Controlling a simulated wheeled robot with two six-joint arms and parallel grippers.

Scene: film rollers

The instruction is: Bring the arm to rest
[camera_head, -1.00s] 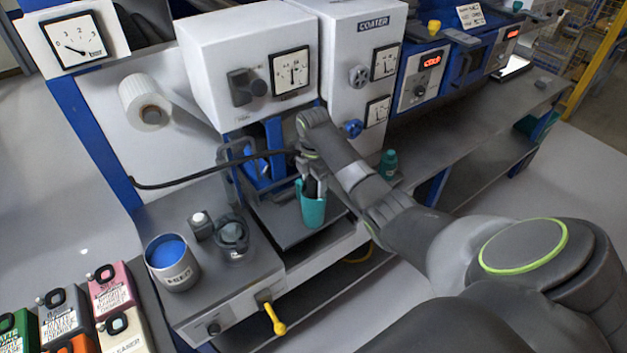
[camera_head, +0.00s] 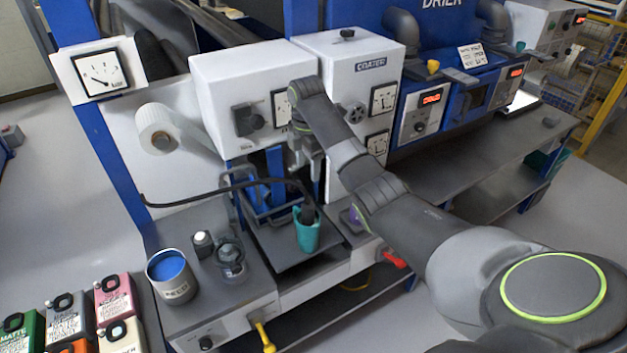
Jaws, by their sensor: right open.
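My right arm reaches in from the right across the coater (camera_head: 372,67). My right gripper (camera_head: 306,158) points down and is open, with nothing seen between its fingers. It is apart from the teal cup (camera_head: 307,236), above it in the picture. The cup stands on a dark tray (camera_head: 275,243) under the coater. A dark nozzle (camera_head: 308,213) on a black hose (camera_head: 215,190) dips into the cup. My left gripper is not in view.
A can of blue paint (camera_head: 171,283) and a glass jar (camera_head: 231,263) stand on the left bench. Yellow (camera_head: 263,338) and red (camera_head: 396,259) handles stick out in front. Several labelled containers (camera_head: 114,296) are at lower left. The dark bench (camera_head: 480,145) at right is mostly clear.

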